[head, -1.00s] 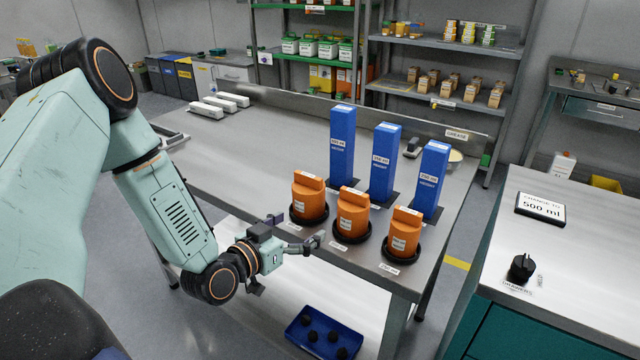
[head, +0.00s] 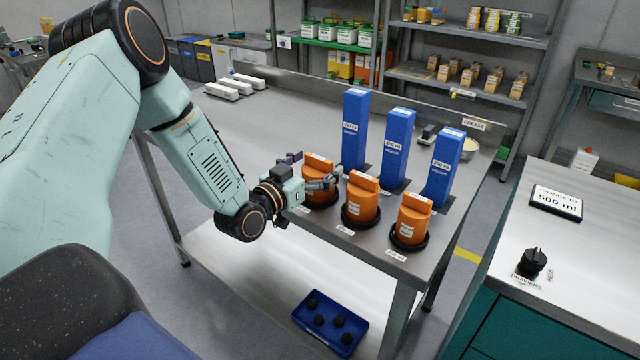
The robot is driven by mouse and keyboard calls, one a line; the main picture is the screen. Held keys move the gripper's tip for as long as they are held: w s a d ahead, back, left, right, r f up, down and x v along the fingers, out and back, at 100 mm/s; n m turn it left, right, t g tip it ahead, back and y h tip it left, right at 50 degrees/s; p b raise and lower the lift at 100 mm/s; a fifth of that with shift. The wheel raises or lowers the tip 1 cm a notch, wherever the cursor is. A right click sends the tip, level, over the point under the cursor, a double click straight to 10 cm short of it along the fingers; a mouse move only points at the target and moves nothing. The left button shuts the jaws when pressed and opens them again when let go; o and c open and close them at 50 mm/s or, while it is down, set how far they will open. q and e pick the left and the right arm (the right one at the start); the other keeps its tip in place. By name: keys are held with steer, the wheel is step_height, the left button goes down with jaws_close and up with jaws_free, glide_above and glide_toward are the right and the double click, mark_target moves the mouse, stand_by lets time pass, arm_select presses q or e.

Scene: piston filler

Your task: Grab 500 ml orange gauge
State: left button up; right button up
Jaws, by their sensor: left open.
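Three orange gauges with raised grips stand in black round holders along the table's front edge: left (head: 320,190), middle (head: 361,201) and right (head: 411,222). Their own labels are too small to read. My left gripper (head: 312,168) is open at the left orange gauge, one finger at its left rear and the other across its front right. It partly hides that gauge; I cannot tell whether the fingers touch it. A sign (head: 556,202) on the right counter reads "CHANGE TO 500 ml". My right gripper is not in view.
Three tall blue blocks, left (head: 354,130), middle (head: 396,148) and right (head: 444,168), stand close behind the gauges. A blue tray (head: 312,344) with dark round pieces lies on the lower shelf. A black knob (head: 533,262) sits on the right counter.

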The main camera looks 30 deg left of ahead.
arm_select(q)
steer(key=shift+w+f, duration=0.15)
steer(key=shift+w, duration=0.45)
steer(key=shift+s+a, duration=0.15)
steer(key=shift+a, duration=0.05)
steer(key=shift+c, duration=0.6)
steer(key=shift+d, duration=0.25)
steer(key=c, duration=0.5)
steer(key=shift+a, duration=0.2)
steer(key=c, duration=0.4)
steer(key=shift+d, duration=0.1)
steer(key=c, duration=0.4)
